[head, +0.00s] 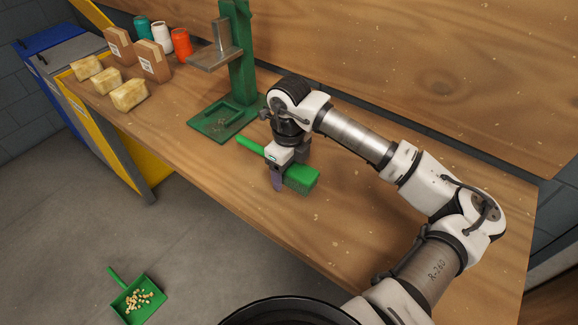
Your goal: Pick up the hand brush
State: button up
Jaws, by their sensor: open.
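The hand brush (301,178) is green with a dark bristled side and lies on the wooden workbench (225,180). Its handle points to the back left and its head to the front right. My gripper (289,176) is open and points down at the brush, over the part where the handle meets the head. One finger shows in front of the brush and the other is partly behind it. The gripper body hides the middle of the brush. I cannot tell whether the fingers touch it.
A green stand (241,60) with a metal plate rises behind the brush. Cans, brown packages and foam-like blocks (130,94) stand at the bench's far left. A green dustpan (138,299) with small bits lies on the floor.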

jog(key=c, duration=1.3)
jog(key=shift+o, duration=0.2)
jog(key=shift+r, duration=0.15)
